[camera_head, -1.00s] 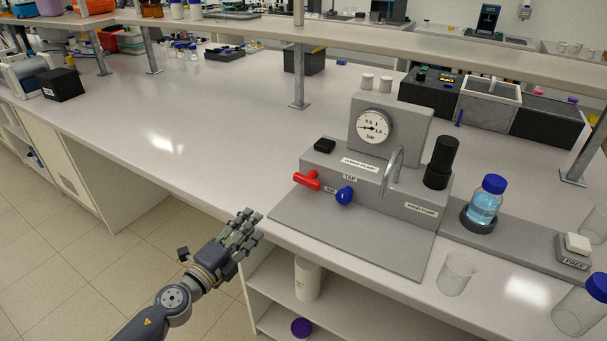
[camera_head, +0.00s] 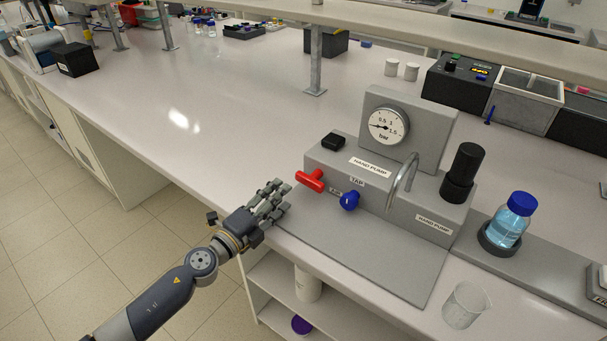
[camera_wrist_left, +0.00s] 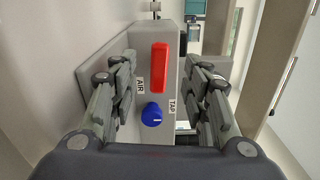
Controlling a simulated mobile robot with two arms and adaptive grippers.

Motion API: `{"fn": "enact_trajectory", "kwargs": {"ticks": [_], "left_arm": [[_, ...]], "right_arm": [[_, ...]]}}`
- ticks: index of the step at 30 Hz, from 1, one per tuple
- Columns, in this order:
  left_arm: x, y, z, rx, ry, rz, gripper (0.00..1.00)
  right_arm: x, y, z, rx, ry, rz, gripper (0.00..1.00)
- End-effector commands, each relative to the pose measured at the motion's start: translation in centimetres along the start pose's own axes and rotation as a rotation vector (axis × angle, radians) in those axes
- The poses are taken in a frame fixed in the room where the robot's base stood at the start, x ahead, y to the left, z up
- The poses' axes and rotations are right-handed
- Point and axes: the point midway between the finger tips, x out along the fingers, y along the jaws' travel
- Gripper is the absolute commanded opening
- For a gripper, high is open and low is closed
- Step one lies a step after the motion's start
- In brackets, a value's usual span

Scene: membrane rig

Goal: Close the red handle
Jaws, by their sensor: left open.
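In the left wrist view the red handle (camera_wrist_left: 159,67) stands lengthwise between my open fingers, farther off. A blue tap knob (camera_head: 349,200) sits to its right, and the knob also shows in the left wrist view (camera_wrist_left: 152,114). My left gripper (camera_head: 279,195) is open and empty, just left of the red handle and apart from it, at the bench's front edge. My right gripper is not in view.
A pressure gauge (camera_head: 388,125) stands on the rig, with a curved metal spout (camera_head: 403,182) and a black knob (camera_head: 463,172) to the right. A blue-capped bottle (camera_head: 509,222) and a glass beaker (camera_head: 466,304) stand at right. The bench left of the rig is clear.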

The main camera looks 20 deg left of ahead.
Motion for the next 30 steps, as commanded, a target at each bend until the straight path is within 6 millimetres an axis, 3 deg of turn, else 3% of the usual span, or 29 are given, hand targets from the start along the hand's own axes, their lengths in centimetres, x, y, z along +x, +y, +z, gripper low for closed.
{"fn": "enact_trajectory", "kwargs": {"ticks": [5,15,21,30], "left_arm": [[2.9,-0.3,0.0,-0.002,-0.002,-0.003,0.43],[8.4,-0.1,0.0,-0.002,-0.001,-0.003,0.43],[9.7,0.0,-0.1,-0.002,0.001,0.0,0.43],[9.8,-0.1,-0.1,-0.001,0.001,-0.001,0.43]], "right_arm": [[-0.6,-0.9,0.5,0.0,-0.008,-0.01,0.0],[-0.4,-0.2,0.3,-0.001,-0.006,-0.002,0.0],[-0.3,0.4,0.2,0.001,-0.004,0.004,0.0],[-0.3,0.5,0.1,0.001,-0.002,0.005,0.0]]}}
